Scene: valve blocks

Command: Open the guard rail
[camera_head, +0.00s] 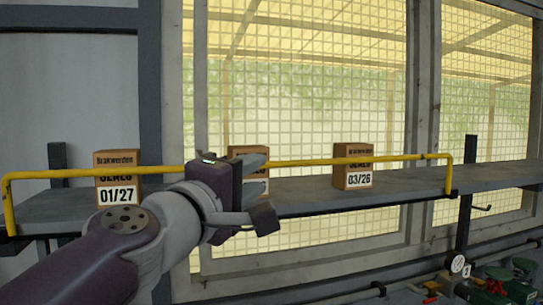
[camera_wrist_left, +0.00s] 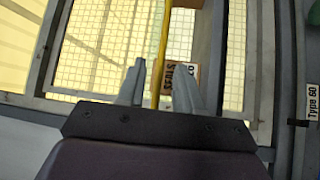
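The guard rail (camera_head: 315,161) is a thin yellow bar running along the front of a grey shelf, bent down at both ends. My left gripper (camera_head: 262,175) is at the middle of the rail and hides part of it. In the left wrist view, the two fingers (camera_wrist_left: 158,72) are apart, and the yellow rail (camera_wrist_left: 163,40) passes between them. The fingers look open, with a gap to the rail; I cannot tell how deep the rail sits between them. My right gripper is not in view.
On the shelf (camera_head: 410,181) behind the rail stand a box marked 01/27 (camera_head: 118,178), a box partly hidden by my gripper (camera_head: 247,152), and a box marked 03/26 (camera_head: 353,166). A meshed window is behind. Valves and a gauge (camera_head: 457,264) sit lower right.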

